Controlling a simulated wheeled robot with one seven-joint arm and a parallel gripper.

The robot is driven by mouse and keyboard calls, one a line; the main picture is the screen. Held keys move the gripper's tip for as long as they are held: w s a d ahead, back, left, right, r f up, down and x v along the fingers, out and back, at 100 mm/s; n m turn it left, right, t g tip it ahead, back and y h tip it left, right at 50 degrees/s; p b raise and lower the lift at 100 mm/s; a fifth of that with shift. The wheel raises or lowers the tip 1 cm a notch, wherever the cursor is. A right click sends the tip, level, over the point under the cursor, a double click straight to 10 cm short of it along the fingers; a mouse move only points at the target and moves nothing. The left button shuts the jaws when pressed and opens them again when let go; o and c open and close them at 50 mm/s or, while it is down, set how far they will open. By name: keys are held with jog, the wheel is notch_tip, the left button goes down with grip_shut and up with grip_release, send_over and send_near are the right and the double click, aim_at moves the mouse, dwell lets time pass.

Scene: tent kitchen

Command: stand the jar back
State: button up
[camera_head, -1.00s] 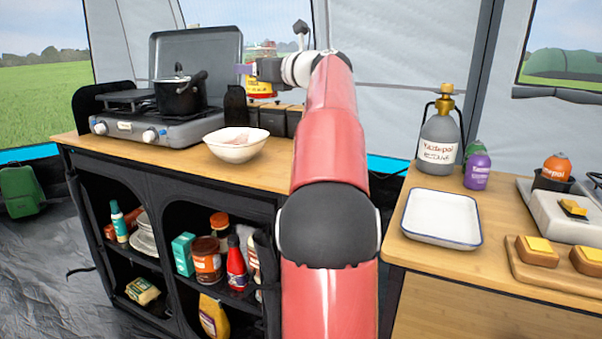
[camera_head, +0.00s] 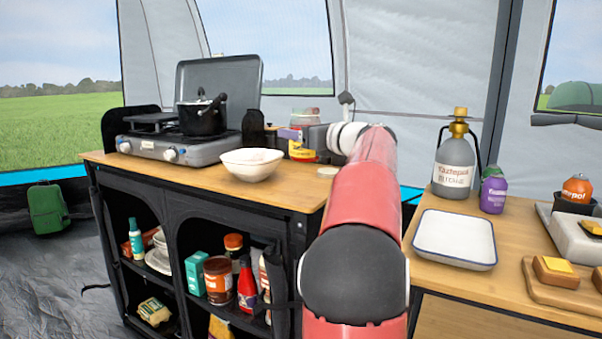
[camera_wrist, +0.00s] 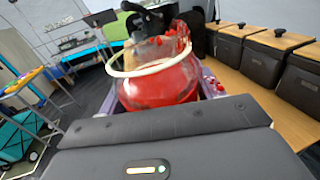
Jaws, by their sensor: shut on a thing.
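The jar (camera_head: 302,154) is glass with a yellow and red label and shows roughly upright at the back right of the left counter. My gripper (camera_head: 300,134) is shut around it. My arm and gripper hide part of it in the head view. In the wrist view the jar (camera_wrist: 158,82) has a pale rim, an open mouth and red contents, with red spots on the glass. Its base is close to the counter top (camera_head: 200,180); I cannot tell whether it touches. A pale round disc, perhaps a lid (camera_head: 328,171), lies on the counter beside it.
Dark canisters (camera_wrist: 285,68) stand in a row close to the jar. A white bowl (camera_head: 251,164) sits in front left, and a stove with a black pot (camera_head: 203,118) is farther left. A white tray (camera_head: 455,239) lies on the right counter.

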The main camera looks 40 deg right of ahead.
aim_at(301, 161)
jog(key=shift+f+b, duration=0.8)
jog(key=shift+f, duration=2.8)
jog(key=shift+f, duration=0.2)
jog(key=o, duration=1.4)
jog(key=shift+o, duration=0.2)
